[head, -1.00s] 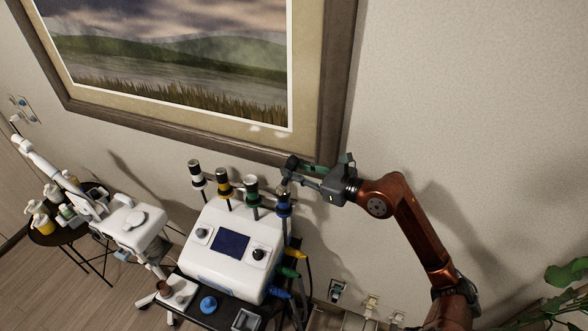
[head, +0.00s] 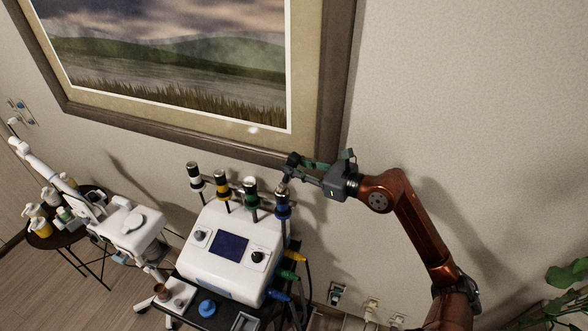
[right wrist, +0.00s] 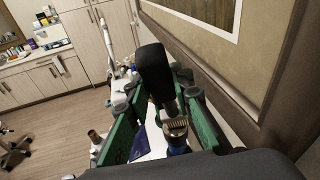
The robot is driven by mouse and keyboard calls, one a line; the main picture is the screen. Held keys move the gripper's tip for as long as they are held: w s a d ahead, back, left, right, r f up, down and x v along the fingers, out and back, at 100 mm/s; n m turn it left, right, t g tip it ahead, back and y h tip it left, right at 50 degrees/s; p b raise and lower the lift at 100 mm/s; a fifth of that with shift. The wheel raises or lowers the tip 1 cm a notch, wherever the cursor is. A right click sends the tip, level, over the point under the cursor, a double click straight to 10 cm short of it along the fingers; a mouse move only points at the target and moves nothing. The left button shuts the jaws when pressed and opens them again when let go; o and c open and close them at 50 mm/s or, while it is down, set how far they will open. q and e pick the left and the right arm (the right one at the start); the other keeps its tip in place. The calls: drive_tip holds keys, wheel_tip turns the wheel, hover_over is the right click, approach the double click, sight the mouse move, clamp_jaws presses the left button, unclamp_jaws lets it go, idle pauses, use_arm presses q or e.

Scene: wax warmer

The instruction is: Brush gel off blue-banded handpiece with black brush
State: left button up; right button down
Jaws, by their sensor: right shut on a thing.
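The blue-banded handpiece (head: 283,205) stands upright at the right end of a row of banded handpieces on the white machine. My right gripper (head: 289,172) is just above it, reaching in from the right. In the right wrist view, my right gripper (right wrist: 155,108) is shut on the black brush (right wrist: 155,70), between its green-lined fingers. The brush's tan bristles (right wrist: 176,126) appear close to the top of the handpiece, with blue (right wrist: 178,150) showing just below. I cannot tell whether they touch, and I cannot make out any gel. My left gripper is not in view.
The white machine (head: 215,268) has a dark screen and knobs, and cables leave its right side. White-, yellow- and green-banded handpieces (head: 251,195) stand close by. A framed picture (head: 336,100) hangs behind. A white jointed device (head: 130,228) stands at left.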

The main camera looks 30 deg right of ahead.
drive_tip(key=shift+w+d, duration=0.25)
drive_tip(key=shift+d, duration=0.05)
idle(0.5)
drive_tip(key=shift+s, duration=0.1)
drive_tip(key=shift+s+a, duration=0.75)
drive_tip(key=shift+a, duration=0.2)
drive_tip(key=shift+w+d+f, duration=0.1)
